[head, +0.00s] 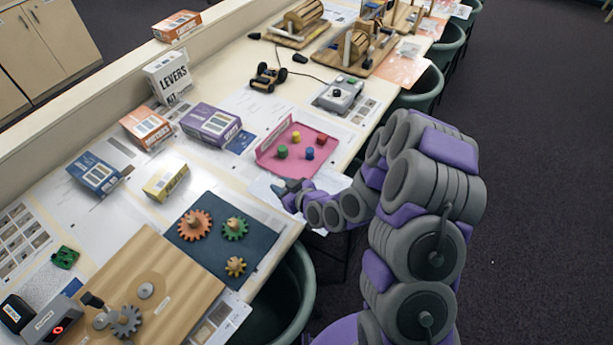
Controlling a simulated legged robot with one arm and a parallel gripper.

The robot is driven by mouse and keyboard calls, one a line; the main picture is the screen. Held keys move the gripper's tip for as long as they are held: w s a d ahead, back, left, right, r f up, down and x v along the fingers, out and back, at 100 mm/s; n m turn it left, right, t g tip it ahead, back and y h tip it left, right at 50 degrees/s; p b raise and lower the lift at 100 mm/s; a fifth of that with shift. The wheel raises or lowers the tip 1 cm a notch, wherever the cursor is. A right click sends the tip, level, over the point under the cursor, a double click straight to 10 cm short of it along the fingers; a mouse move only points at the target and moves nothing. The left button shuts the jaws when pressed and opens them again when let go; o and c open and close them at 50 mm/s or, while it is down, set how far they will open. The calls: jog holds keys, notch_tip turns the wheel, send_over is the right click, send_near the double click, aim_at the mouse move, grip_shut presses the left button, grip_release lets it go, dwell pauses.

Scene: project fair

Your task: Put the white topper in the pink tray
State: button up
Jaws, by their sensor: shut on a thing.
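The pink tray (291,167) lies on the table near its right edge. Inside it stand several small toppers: a green one (282,151), a yellow one (296,137), a blue one (309,154) and a red one (321,139). My gripper (283,190) is low over the table, just in front of the tray's near edge and outside it. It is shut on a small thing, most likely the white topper. That thing is hardly visible against the fingers and the white paper. No white topper shows elsewhere.
A dark blue mat (260,245) with orange, green and yellow gears lies to the near left. A purple box (210,125) stands left of the tray, a grey controller (338,95) behind it. Green chairs (423,90) line the table's right edge.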

jog(key=shift+w+a+f+b, duration=0.25)
jog(key=shift+a+f+b, duration=0.15)
jog(key=shift+b, duration=0.75)
jog(key=shift+a+b, duration=0.1)
jog(key=shift+b, duration=0.85)
jog(key=shift+w+d+r+b, duration=0.1)
jog(key=shift+d+b, duration=0.4)
jog(key=shift+b, duration=0.4)
jog(key=w+d, duration=0.4)
jog(key=w, duration=0.1)
jog(key=w+d, duration=0.2)
jog(key=w, duration=0.1)
jog(key=shift+w+f+b, duration=0.15)
jog(key=shift+f+b, duration=0.25)
jog(key=shift+w+d, duration=0.1)
jog(key=shift+d, duration=0.05)
jog(key=shift+f, duration=0.3)
notch_tip(320, 180, down, 3)
jog(key=shift+d+r+b, duration=0.1)
jog(key=shift+d+b, duration=0.05)
jog(key=shift+b, duration=0.45)
